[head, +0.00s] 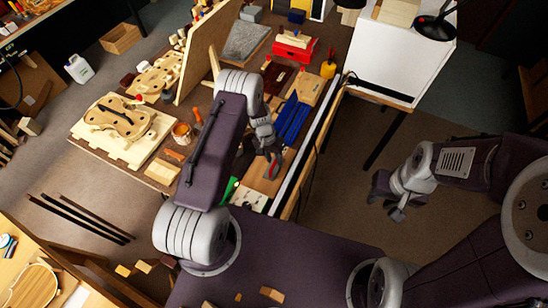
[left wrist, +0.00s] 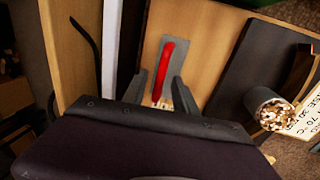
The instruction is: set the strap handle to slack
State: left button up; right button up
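The strap handle is a slim red lever (left wrist: 163,72) on a grey plate (left wrist: 178,52) set on a wooden board. In the left wrist view it points down the picture, towards my gripper. My left gripper (left wrist: 163,88) is open, with one grey finger on each side of the lever's near part and a visible gap on both sides. In the head view my left gripper (head: 268,150) is over the red lever (head: 273,170) near the bench's right edge, partly hiding it. My right gripper (head: 386,199) looks open and empty, over the floor, away from the bench.
In the left wrist view, a dark panel (left wrist: 255,68) and a cup of small pieces (left wrist: 268,106) lie right of the plate. In the head view, blue parts (head: 293,118) lie just beyond the lever, and a violin body (head: 118,118) lies left. Floor is free right of the bench.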

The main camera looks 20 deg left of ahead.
pick_arm(q)
grip_shut()
jog(key=shift+w, duration=0.1)
dwell(1.2)
